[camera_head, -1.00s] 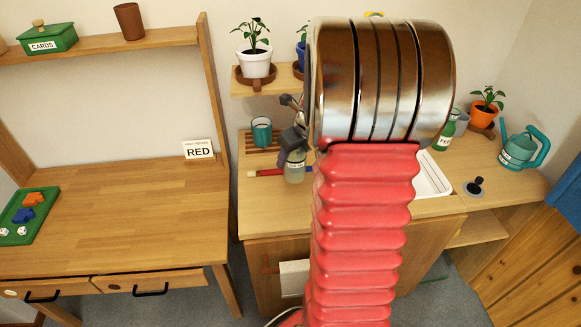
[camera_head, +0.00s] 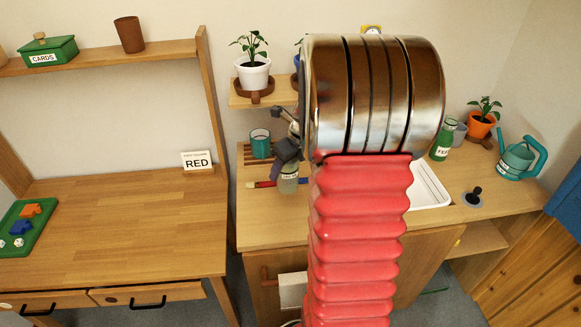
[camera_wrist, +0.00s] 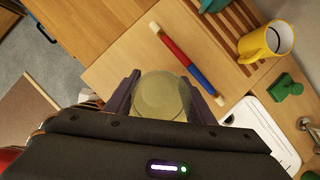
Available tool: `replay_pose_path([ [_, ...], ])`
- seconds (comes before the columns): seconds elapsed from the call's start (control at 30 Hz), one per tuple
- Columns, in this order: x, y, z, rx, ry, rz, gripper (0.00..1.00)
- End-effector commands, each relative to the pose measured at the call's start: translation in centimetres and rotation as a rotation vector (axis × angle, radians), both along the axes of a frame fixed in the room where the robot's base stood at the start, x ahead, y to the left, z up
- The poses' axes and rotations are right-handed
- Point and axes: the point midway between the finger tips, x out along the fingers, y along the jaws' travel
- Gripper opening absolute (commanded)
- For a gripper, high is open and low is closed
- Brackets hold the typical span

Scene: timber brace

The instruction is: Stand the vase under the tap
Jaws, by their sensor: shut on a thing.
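My gripper (camera_wrist: 165,95) is shut on a clear, yellowish glass vase (camera_wrist: 160,98), seen from above in the wrist view between the two dark fingers. In the head view the labelled vase (camera_head: 289,181) looks upright, below my gripper (camera_head: 287,150), left of my red arm. I cannot tell whether its base touches the counter. A chrome fitting, which looks like the tap (camera_wrist: 307,123), shows at the right of the wrist view beside the white sink (camera_wrist: 262,130). The sink (camera_head: 430,188) is partly hidden by my arm in the head view, and the tap is hidden there.
A red and blue rod (camera_wrist: 188,62) lies on the counter near the vase. A yellow mug (camera_wrist: 262,45) and a small green object (camera_wrist: 285,87) are near the sink. A teal cup (camera_head: 260,143) stands at the back left; a green bottle (camera_head: 443,140) and watering can (camera_head: 518,160) stand right.

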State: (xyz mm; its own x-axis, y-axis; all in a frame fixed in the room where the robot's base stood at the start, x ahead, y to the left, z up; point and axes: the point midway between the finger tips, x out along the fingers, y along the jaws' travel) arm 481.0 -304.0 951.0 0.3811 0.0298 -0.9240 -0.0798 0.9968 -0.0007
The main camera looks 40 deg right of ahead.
Motion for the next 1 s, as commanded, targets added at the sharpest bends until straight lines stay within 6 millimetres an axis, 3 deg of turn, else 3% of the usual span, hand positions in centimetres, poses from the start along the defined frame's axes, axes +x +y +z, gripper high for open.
replay_pose_path([
  [0.47,4.7,7.8,-1.4,0.003,0.0,0.764,0.17],
  [1.0,8.2,19.7,-3.0,0.003,0.002,1.938,0.17],
])
